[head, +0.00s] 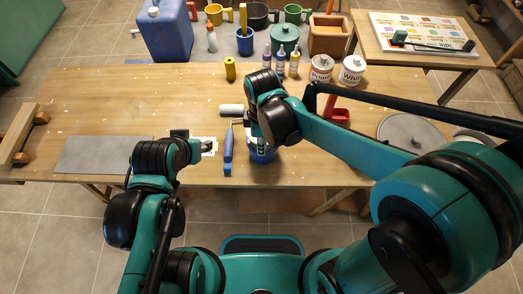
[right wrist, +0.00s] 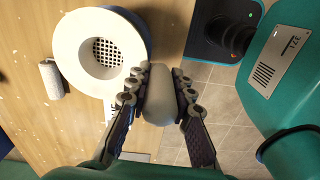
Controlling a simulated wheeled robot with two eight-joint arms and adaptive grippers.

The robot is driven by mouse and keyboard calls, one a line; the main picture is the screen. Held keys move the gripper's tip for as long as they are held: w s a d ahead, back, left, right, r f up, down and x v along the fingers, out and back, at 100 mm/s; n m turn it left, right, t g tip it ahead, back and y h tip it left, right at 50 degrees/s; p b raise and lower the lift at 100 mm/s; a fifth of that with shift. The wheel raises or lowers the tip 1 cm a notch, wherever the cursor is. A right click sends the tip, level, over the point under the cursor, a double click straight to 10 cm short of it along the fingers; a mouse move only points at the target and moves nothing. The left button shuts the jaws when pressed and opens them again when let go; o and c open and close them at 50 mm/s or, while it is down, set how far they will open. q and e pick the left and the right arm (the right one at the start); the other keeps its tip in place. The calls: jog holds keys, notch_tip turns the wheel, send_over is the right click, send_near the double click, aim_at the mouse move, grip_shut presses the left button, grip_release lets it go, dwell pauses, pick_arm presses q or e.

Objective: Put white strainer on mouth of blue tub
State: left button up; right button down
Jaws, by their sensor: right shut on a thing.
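The white strainer (right wrist: 102,45) shows in the right wrist view as a wide pale ring with a dark square mesh in its middle. It appears over the mouth of the blue tub (head: 263,155), whose blue edge (right wrist: 148,22) shows beside the ring; I cannot tell whether it rests on the rim. My right gripper (right wrist: 160,97) is shut on a pale rounded piece beside the ring, apparently the strainer's handle. In the head view my right gripper and wrist hide most of the strainer. My left gripper (head: 208,147) is left of the tub; its finger opening is unclear.
A blue-handled tool (head: 228,148) lies just left of the tub, and a white roll (head: 231,110) lies behind it. Bottles (head: 280,63), paint cans (head: 352,70) and a large blue container (head: 165,32) stand along the back. A grey sheet (head: 95,156) lies at the left.

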notch_tip(320, 180, down, 4)
jog(key=shift+f+b, duration=0.1)
jog(key=shift+b, duration=0.55)
jog(key=c, duration=1.3)
grip_release()
jog(key=shift+c, duration=0.2)
jog(key=shift+r, duration=0.3)
notch_tip(320, 180, up, 12)
jog(key=p, duration=0.3)
jog(key=shift+f, duration=0.15)
